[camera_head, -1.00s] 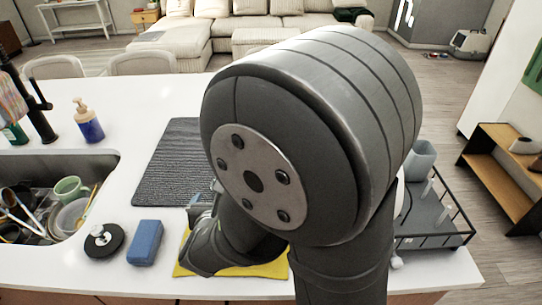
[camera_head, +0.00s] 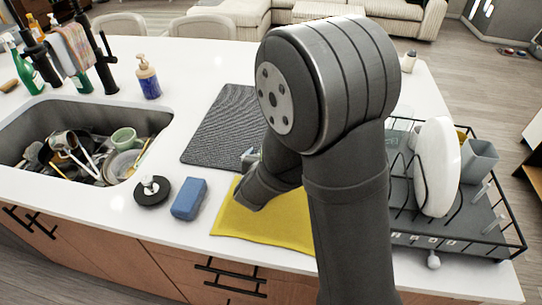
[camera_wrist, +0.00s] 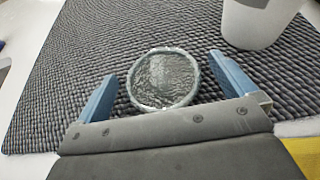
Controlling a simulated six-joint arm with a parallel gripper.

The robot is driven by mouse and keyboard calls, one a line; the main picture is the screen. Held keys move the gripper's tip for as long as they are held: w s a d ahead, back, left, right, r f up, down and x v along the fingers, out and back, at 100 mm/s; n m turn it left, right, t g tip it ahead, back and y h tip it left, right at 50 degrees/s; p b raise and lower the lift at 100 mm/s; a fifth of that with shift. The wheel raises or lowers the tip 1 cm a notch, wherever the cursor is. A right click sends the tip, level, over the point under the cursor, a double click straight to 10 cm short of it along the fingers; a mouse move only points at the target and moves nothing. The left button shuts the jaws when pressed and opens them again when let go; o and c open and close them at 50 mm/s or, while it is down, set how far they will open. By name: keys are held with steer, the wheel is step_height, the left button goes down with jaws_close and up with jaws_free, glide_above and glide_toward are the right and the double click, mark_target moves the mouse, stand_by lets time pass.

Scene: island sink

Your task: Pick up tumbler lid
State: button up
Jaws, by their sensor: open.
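The tumbler lid (camera_wrist: 163,80) is a round, clear disc with a pale rim and a textured look. It lies flat on the dark grey ribbed mat (camera_wrist: 60,85) in the wrist view. My gripper (camera_wrist: 163,65) is open, its two blue fingers on the left and right of the lid, with a gap at each side. Whether the fingertips touch the mat is hard to tell. In the head view my arm hides the lid; a little of my gripper (camera_head: 250,158) shows by the mat (camera_head: 228,128).
A white cup (camera_wrist: 255,22) stands just beyond the lid. A yellow cloth (camera_head: 262,222), blue sponge (camera_head: 189,199) and black round stopper (camera_head: 152,191) lie near the front edge. The cluttered sink (camera_head: 40,118) is left; a dish rack (camera_head: 460,225) with a white plate (camera_head: 437,167) is right.

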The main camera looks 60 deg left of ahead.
steer(key=shift+c, duration=0.4)
steer(key=c, duration=0.9)
steer(key=shift+o, duration=0.2)
steer(key=shift+r, duration=0.1)
